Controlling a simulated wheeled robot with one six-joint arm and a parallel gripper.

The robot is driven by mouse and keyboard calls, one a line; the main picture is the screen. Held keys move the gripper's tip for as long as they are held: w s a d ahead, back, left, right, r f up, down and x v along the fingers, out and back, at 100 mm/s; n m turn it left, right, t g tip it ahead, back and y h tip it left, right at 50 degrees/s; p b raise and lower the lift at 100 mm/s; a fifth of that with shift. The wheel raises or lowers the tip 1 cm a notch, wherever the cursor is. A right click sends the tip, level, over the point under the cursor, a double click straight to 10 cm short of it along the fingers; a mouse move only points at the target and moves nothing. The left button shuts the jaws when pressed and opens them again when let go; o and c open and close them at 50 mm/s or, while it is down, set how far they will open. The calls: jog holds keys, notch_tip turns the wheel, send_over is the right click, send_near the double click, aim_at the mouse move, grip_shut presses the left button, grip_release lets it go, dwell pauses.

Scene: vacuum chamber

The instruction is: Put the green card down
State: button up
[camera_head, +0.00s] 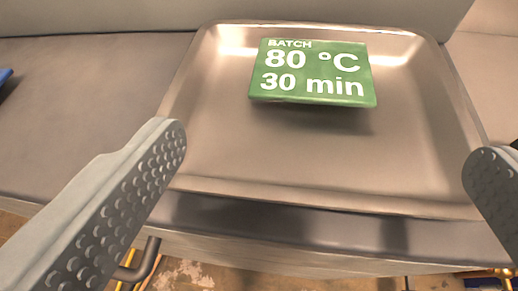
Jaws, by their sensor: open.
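The green card (313,73) reads "BATCH 80 °C 30 min" in white letters. My gripper (328,160) is open and empty. Its two grey studded fingers are wide apart at the left and right of the picture, in front of the card and not touching it.
The tray stands on a grey metal surface (85,110) with free room to the left. A blue thing (5,74) is cut off at the left edge. Below the surface's front edge, a dark bent handle (138,265) and the stained floor (195,272) show.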

jog(key=shift+s, duration=0.1)
jog(key=s+a+r+n+t+y, duration=0.1)
jog(key=s+a+r, duration=0.3)
jog(key=s, duration=0.8)
jog(key=s+a+r+n+t+y, duration=0.1)
jog(key=s+a+r, duration=0.4)
jog(key=s+a, duration=0.3)
jog(key=s+a+r+n+t+y, duration=0.1)
jog(key=s+a+r, duration=0.4)
jog(key=s, duration=1.2)
jog(key=shift+a+r+t+y, duration=0.15)
jog(key=shift+a+t+y, duration=0.15)
jog(key=shift+a+t, duration=0.45)
jog(key=shift+a, duration=0.15)
